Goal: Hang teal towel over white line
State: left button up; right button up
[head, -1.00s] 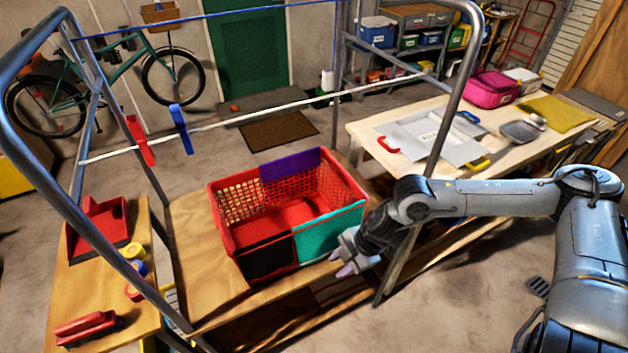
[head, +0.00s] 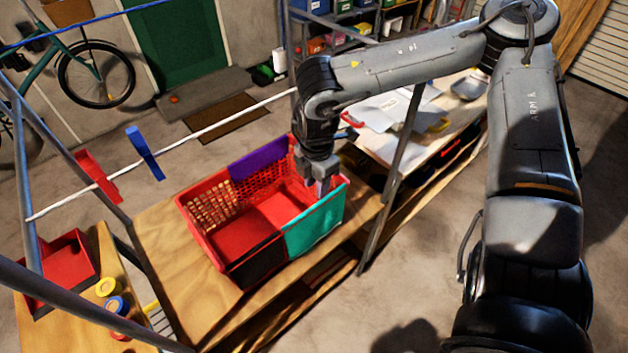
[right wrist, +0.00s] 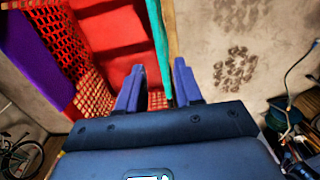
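The teal towel (head: 316,220) is draped over the front right part of the red basket's wall. In the right wrist view the teal towel (right wrist: 161,45) shows nearly edge-on as a narrow strip. My right gripper (head: 322,186) points down at the basket's right end, by the towel's top edge. In the right wrist view its two fingers (right wrist: 158,78) are apart, with the teal strip between them; contact cannot be told. The white line (head: 215,127) runs across the rack behind the basket and carries no towel. My left gripper is out of view.
The red basket (head: 208,240) stands on a wooden bench and also holds a purple cloth (head: 258,158) and a black cloth (head: 258,262). A red clothespin (head: 98,176) and a blue one (head: 145,153) sit on the line. A rack post (head: 398,160) stands right of the basket.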

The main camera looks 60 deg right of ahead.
aim_at(315, 205)
notch_tip(315, 205, down, 9)
jog(key=b, duration=0.6)
jog(key=shift+w+r, duration=0.1)
jog(key=shift+r, duration=0.1)
jog(key=shift+f+b, duration=0.7)
jog(key=shift+b, duration=0.15)
grip_shut()
jog(key=shift+r, duration=0.1)
